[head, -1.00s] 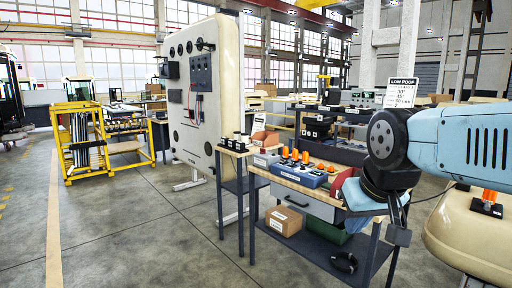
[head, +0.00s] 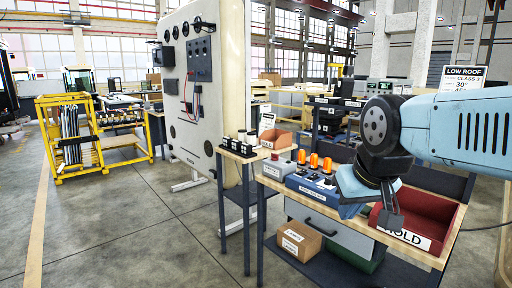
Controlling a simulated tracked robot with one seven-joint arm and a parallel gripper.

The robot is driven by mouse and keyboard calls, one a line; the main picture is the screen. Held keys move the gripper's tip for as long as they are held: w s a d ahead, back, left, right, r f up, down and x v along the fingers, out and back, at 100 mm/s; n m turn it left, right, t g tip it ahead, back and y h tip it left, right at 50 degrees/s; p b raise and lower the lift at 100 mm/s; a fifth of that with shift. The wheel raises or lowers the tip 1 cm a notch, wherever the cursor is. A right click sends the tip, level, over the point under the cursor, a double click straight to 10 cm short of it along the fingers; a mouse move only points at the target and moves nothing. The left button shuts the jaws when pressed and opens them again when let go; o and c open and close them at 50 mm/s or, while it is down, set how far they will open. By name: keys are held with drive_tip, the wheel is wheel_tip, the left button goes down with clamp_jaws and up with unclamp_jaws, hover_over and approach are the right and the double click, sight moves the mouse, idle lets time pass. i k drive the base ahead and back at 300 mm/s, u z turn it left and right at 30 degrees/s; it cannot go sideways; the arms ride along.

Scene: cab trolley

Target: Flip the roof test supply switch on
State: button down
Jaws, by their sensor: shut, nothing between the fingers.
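A blue control box (head: 312,188) stands on the wooden-topped bench (head: 272,183), with several orange beacons (head: 314,161) and small dark switches along its top. Its label is too small to read, so I cannot tell which switch is the roof test supply or how it is set. A grey box (head: 278,167) with a red button stands just left of it. My gripper (head: 390,222) is shut and empty, pointing down in front of the red bin, right of the blue box and apart from it. My arm hides part of the bench behind the box.
A red bin (head: 432,212) marked HOLD sits at the bench's right end. A cardboard box (head: 299,240) and a green crate (head: 352,258) are on the lower shelf. A tall cream panel (head: 185,130) with switchgear stands behind left.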

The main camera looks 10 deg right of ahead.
sight(275, 157)
drive_tip(key=i, duration=1.95)
drive_tip(key=z, duration=0.05)
